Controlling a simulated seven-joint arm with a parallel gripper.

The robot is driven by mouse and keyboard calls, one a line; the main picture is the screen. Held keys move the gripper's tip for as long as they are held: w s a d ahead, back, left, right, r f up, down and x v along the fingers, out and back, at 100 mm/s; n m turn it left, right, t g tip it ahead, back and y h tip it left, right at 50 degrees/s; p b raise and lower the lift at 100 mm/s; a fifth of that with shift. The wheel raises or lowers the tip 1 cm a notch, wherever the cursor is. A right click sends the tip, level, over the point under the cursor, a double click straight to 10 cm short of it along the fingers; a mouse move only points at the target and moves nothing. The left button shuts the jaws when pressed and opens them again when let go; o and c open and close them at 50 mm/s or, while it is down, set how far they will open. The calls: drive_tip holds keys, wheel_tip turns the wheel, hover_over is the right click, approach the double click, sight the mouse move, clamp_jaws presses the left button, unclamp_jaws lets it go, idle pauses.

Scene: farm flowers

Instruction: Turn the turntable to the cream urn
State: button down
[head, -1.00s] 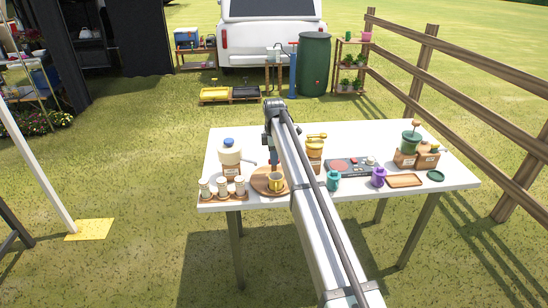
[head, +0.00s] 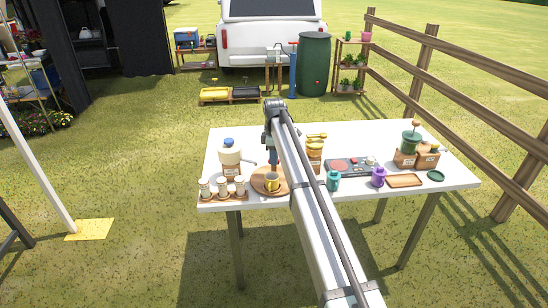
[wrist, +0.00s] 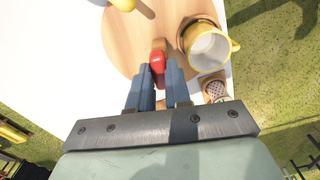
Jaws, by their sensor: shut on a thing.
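The turntable (head: 258,179) is a round wooden disc near the front left of the white table. A yellow mug (head: 272,182) stands on it toward the front, and it also shows in the wrist view (wrist: 209,47). The cream urn (head: 230,157), with a blue lid and a side spout, stands just behind and left of the turntable. In the wrist view my gripper (wrist: 158,70) is shut on a small red-topped knob (wrist: 157,58) on the turntable (wrist: 122,45). In the head view my gripper (head: 275,163) is partly hidden by my arm.
Three cream jars (head: 222,187) stand in a rack at the front left, close to the turntable. A yellow-topped dispenser (head: 315,150) is to its right. Teal (head: 333,181) and purple (head: 378,177) containers and an orange tray (head: 405,180) lie farther right.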

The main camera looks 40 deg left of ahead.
drive_tip(key=shift+m, duration=7.8)
drive_tip(key=c, duration=1.1)
unclamp_jaws()
drive_tip(key=shift+o, duration=0.2)
